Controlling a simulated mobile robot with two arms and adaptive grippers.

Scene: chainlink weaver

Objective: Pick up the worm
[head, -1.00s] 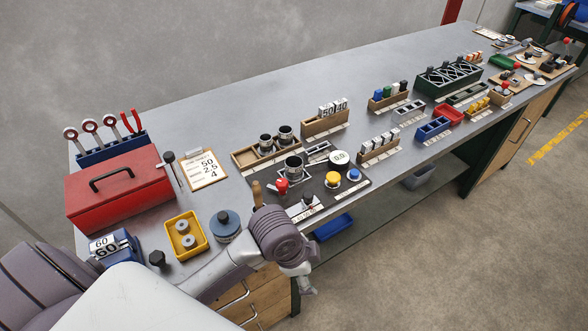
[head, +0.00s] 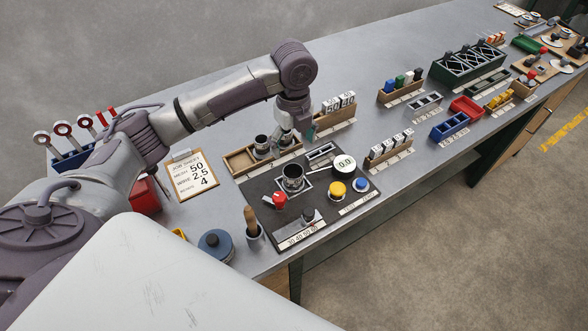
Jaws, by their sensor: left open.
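No part is plainly marked as the worm. Two dark-topped metal cylinders stand in a wooden tray (head: 238,161), one of them the left cylinder (head: 261,143); a similar cylinder (head: 292,178) stands on a dark control panel (head: 262,195). I cannot tell whether any of these is the worm. My left gripper (head: 295,135) is open and points down over the right end of the wooden tray, partly hiding the cylinder there. Nothing shows between its fingers. My right gripper is out of view.
A number-block holder (head: 335,119) stands close right of my left gripper. The panel carries a red knob (head: 279,201), a yellow button (head: 337,189) and a round gauge (head: 345,163). A job sheet (head: 192,175) lies left. Behind the tray the bench is clear.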

